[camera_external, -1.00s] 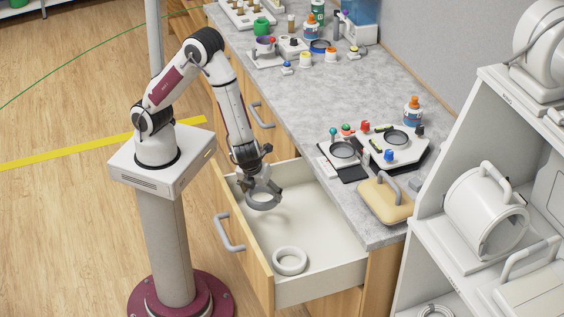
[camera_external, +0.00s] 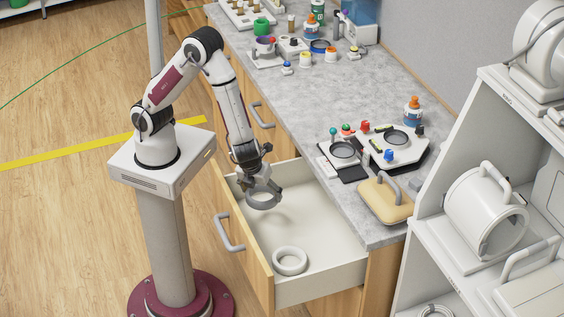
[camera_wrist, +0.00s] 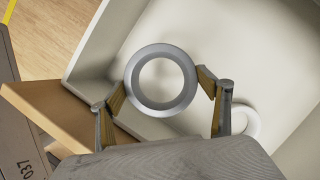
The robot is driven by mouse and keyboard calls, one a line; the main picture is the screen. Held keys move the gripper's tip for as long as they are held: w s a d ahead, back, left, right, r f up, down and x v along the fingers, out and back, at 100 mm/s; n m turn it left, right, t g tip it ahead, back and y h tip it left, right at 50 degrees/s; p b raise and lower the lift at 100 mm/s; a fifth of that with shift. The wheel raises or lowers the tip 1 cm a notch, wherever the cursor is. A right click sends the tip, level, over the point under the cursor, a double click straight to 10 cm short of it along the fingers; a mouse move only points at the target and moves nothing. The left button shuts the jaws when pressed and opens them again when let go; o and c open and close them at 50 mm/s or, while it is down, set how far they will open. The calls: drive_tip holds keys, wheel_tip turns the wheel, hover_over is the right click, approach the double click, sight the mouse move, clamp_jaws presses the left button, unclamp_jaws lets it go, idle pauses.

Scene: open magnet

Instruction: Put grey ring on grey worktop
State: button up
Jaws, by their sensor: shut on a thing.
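The grey ring (camera_external: 262,206) is held between the fingers of my gripper (camera_external: 261,187), inside the open drawer's outline in the external view. In the wrist view the ring (camera_wrist: 132,82) faces the camera between the two fingertips of my gripper (camera_wrist: 162,84), which are shut on its sides. Its height over the drawer floor is hard to tell. The grey worktop (camera_external: 345,105) is the speckled counter to the right of and behind the drawer.
The open white drawer (camera_external: 335,268) holds a white ring (camera_external: 290,272), also in the wrist view (camera_wrist: 252,124). A tan block with a handle (camera_external: 384,205) and a white tray of small parts (camera_external: 411,152) stand near the worktop's front end. The worktop's middle is clear.

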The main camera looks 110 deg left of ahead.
drive_tip(key=shift+f, duration=2.9)
drive_tip(key=shift+f, duration=1.9)
drive_tip(key=shift+f, duration=0.15)
drive_tip(key=o, duration=1.2)
drive_tip(key=shift+o, duration=0.2)
